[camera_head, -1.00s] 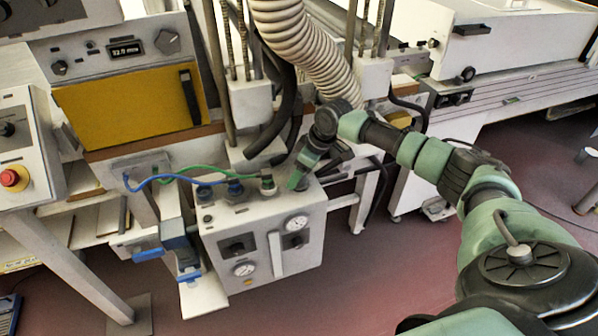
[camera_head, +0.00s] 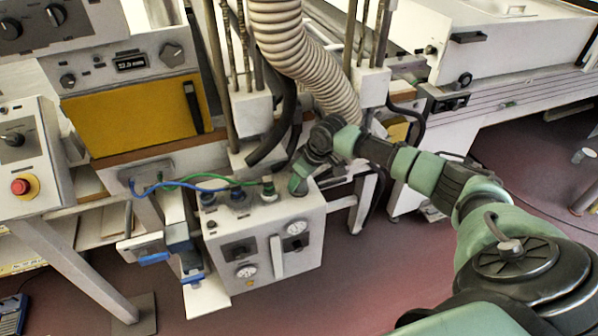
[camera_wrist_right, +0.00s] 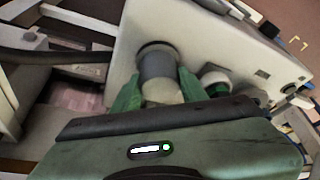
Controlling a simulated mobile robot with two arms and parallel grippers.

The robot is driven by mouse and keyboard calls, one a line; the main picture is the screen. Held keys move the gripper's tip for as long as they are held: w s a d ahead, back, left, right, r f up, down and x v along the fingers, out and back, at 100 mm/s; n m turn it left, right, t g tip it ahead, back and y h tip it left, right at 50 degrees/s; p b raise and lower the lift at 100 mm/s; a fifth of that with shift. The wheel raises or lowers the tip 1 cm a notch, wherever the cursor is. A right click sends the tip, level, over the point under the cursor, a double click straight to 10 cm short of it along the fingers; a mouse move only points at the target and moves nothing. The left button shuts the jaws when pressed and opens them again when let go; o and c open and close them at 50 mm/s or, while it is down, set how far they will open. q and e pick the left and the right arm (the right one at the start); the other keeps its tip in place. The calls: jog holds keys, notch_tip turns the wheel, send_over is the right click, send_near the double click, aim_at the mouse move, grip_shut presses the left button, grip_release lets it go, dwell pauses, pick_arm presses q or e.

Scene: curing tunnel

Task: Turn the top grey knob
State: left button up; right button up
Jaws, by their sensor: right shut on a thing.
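The grey knob (camera_wrist_right: 158,68) is a short upright cylinder on the top face of a white control box (camera_head: 232,222). In the right wrist view my right gripper (camera_wrist_right: 157,88) has its two green fingers closed on either side of the knob. In the head view the right gripper (camera_head: 297,184) is at the top right corner of the box, and it hides the knob there. My left gripper is not in view.
Hose fittings (camera_head: 238,194) with a blue and a green hose stand on the box top, close to my right gripper. A ribbed duct (camera_head: 300,55) and a black hose (camera_head: 272,145) hang behind.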

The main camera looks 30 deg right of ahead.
jog(key=m+p, duration=0.2)
jog(key=m+h+p, duration=0.1)
jog(key=m+p, duration=0.1)
jog(key=p, duration=0.1)
jog(key=m+h+p, duration=0.1)
jog(key=m+p, duration=0.1)
jog(key=p, duration=0.1)
jog(key=shift+a+r, duration=0.1)
jog(key=shift+r, duration=0.2)
jog(key=m+h+p, duration=0.1)
jog(key=m+p, duration=0.1)
jog(key=m, duration=0.1)
jog(key=shift+f, duration=0.15)
jog(key=m+h+p, duration=0.1)
jog(key=m, duration=0.1)
jog(key=shift+f+m+g, duration=0.1)
jog(key=shift+m+g, duration=0.3)
jog(key=shift+m+g+h, duration=0.4)
jog(key=shift+m+h, duration=0.2)
jog(key=shift+m, duration=1.1)
jog(key=o, duration=1.4)
jog(key=shift+c, duration=0.2)
